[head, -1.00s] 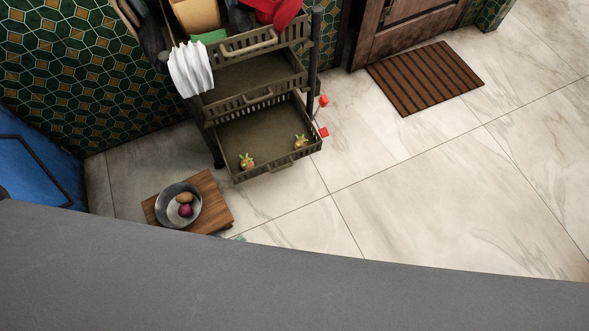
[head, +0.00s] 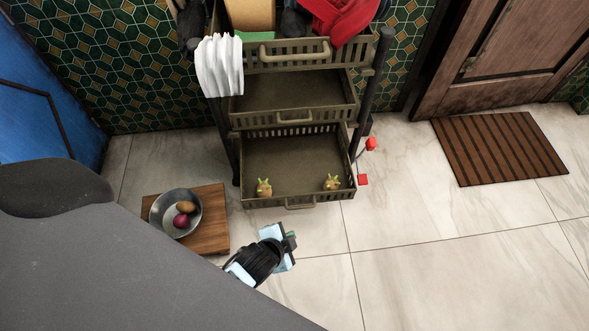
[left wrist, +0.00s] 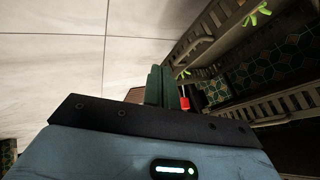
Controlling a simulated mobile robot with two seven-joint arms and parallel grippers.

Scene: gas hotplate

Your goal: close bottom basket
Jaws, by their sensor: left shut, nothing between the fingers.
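The bottom basket (head: 290,150) of a dark rack is pulled out toward me. It holds two small yellowish, green-leafed items (head: 264,187), one near each front corner. A loop handle (head: 300,203) hangs on its front. My left gripper (head: 290,241) is low over the floor, in front of and just below the basket's front, apart from it. In the left wrist view its green fingers (left wrist: 161,87) are together with nothing between them, and the rack's baskets (left wrist: 205,35) show to the right. My right gripper is not in view.
The middle basket (head: 295,98) and the top basket (head: 290,55) are above; a white cloth (head: 219,65) hangs at the top left. A wooden board (head: 213,235) with a metal bowl (head: 164,213) lies left of my gripper. Red pieces (head: 363,179) are right of the basket.

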